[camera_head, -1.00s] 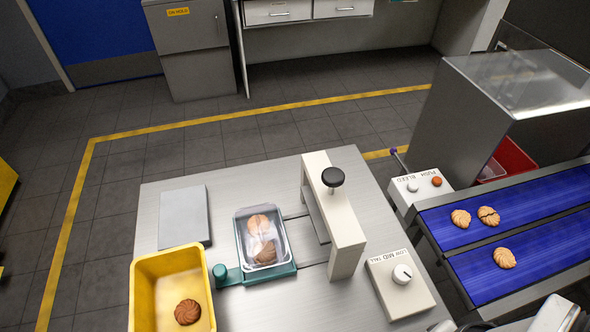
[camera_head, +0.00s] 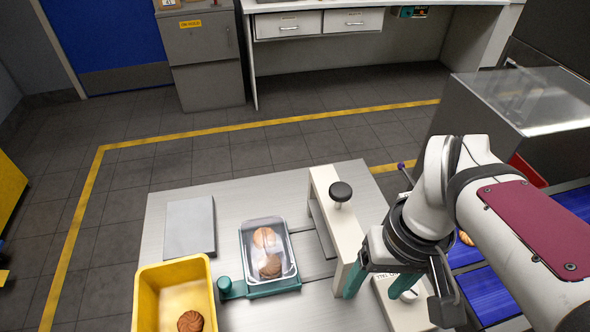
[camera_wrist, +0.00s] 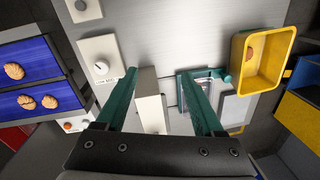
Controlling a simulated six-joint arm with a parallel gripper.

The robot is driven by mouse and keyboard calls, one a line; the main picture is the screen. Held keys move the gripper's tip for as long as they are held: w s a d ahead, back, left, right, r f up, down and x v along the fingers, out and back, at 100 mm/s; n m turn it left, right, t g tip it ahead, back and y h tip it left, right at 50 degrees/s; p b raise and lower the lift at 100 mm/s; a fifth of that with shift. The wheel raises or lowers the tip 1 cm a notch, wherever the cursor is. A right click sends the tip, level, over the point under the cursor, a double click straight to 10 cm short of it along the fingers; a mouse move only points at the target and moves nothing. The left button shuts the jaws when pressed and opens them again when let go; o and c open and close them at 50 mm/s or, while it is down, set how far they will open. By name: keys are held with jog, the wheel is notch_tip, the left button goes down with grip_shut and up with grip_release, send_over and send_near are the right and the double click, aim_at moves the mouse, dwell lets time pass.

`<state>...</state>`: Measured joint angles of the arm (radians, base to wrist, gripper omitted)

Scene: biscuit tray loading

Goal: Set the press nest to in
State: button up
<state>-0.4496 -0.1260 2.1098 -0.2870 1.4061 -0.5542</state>
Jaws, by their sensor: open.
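The press nest (camera_head: 273,289) is a teal slide with a round teal knob (camera_head: 225,284) on its left side. It sits left of the press frame, out from under it, and holds a clear tray (camera_head: 292,262) with biscuits. The cream press frame (camera_head: 322,184) with a black knob on top (camera_head: 341,191) stands to its right. My gripper (camera_head: 377,287) is open and empty, above the table to the right of the press, over the dial box. In the wrist view the teal fingers of my gripper (camera_wrist: 165,98) are spread, with the nest (camera_wrist: 186,92) partly behind the right finger.
A yellow bin (camera_head: 143,296) with a biscuit stands front left, and a grey slab (camera_head: 189,228) lies behind it. The dial box (camera_wrist: 99,58) is left in the wrist view, beside blue conveyor belts (camera_wrist: 30,57) carrying biscuits.

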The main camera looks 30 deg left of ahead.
jog(key=w+a+n, duration=0.2)
jog(key=a+n, duration=0.5)
jog(key=a, duration=0.3)
jog(key=n+h, duration=0.1)
jog(key=n, duration=1.1)
send_over(224, 281)
notch_tip(224, 281, down, 6)
notch_tip(224, 281, down, 15)
jog(key=shift+f, duration=0.2)
grip_shut()
